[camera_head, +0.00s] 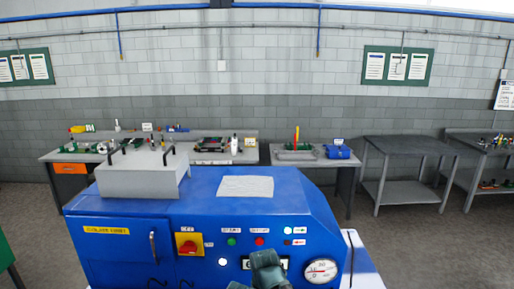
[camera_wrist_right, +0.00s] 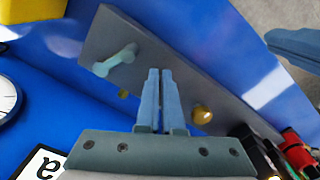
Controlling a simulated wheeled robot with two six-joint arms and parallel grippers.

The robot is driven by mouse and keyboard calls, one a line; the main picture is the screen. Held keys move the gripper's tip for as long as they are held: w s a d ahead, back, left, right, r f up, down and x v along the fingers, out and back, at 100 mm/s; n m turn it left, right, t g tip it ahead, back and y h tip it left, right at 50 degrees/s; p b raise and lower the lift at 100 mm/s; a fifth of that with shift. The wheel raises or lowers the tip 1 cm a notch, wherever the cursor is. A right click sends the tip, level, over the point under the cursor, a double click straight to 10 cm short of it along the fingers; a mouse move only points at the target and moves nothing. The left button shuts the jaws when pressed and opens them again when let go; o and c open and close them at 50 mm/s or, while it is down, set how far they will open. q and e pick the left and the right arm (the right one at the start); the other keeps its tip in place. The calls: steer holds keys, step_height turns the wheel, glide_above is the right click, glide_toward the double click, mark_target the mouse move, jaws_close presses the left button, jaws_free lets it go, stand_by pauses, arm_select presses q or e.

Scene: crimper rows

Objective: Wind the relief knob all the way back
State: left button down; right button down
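In the right wrist view, my right gripper (camera_wrist_right: 163,78) has its two fingers together with nothing visible between them. The fingertips lie over a grey plate (camera_wrist_right: 150,45) on the blue machine. A round brass knob (camera_wrist_right: 201,114) sits on the plate just right of the fingers, apart from them in the picture. A pale lever-like handle (camera_wrist_right: 115,60) is left of the fingertips. I cannot tell for sure which part is the relief knob. In the head view, a dark part of my arm covers some of the front panel. My left gripper cannot be made out.
The blue machine (camera_head: 100,235) carries a gauge (camera_head: 321,270), a red switch (camera_head: 188,246) and small lamps. The gauge (camera_wrist_right: 6,98) also shows in the wrist view, with red and black parts (camera_wrist_right: 295,150) at lower right. Benches (camera_head: 297,160) stand behind.

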steer(key=shift+s+d, duration=0.1)
stand_by(0.3)
steer(key=shift+r, duration=0.15)
step_height(320, 180, up, 6)
steer(key=p, duration=0.6)
steer(key=shift+s, duration=0.1)
steer(key=shift+s+f, duration=0.1)
steer(key=shift+f, duration=0.1)
